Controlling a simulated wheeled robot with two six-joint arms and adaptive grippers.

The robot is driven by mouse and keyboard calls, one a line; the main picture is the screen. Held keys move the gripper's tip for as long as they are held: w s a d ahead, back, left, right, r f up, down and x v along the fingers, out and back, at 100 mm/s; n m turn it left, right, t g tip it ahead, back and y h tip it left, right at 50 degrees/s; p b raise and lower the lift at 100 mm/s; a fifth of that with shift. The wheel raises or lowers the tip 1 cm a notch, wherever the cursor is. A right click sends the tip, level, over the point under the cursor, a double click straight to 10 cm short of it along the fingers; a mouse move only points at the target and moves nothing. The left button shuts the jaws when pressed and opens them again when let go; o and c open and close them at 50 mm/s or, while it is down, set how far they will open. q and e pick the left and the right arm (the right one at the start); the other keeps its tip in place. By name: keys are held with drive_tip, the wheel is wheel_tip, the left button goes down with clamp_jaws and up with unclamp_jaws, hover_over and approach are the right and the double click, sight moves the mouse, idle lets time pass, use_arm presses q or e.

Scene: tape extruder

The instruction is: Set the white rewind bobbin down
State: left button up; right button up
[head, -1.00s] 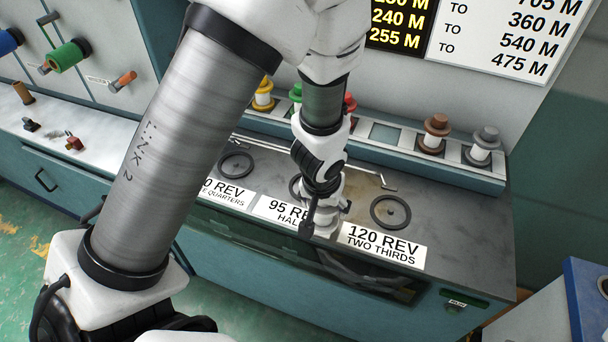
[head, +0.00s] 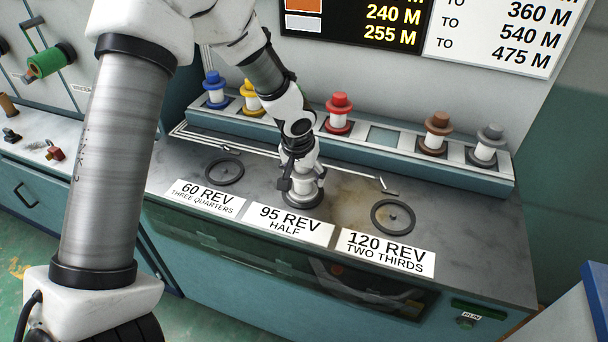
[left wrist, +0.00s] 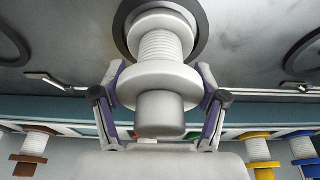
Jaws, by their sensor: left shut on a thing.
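The white rewind bobbin (head: 304,190) stands upright at the middle dark ring (head: 303,202), behind the "95 REV HALF" label (head: 289,225). My left gripper (head: 299,178) is shut on its upper part. In the left wrist view, the white bobbin (left wrist: 162,75) sits between the two fingers of my left gripper (left wrist: 160,82). Its far flange lies inside the outline of the dark ring (left wrist: 204,22). I cannot tell whether its base touches the bench. My right gripper is not in view.
Empty rings lie to the left (head: 224,171) and right (head: 393,217). A rack (head: 385,137) behind holds blue, yellow, red, brown and grey bobbins. A thin bent rod (head: 383,184) lies between the rings and rack. A RUN button (head: 467,322) is on the front panel.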

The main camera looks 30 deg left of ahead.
sight(299, 177)
use_arm(q)
drive_tip(key=shift+s+f, duration=0.1)
drive_tip(key=o, duration=1.4)
drive_tip(key=shift+c, duration=0.2)
drive_tip(key=shift+r, duration=0.3)
drive_tip(key=p+v, duration=0.1)
drive_tip(key=v, duration=1)
drive_tip(key=shift+s+d+r, duration=0.1)
drive_tip(key=shift+s+r, duration=0.05)
drive_tip(key=shift+r, duration=0.25)
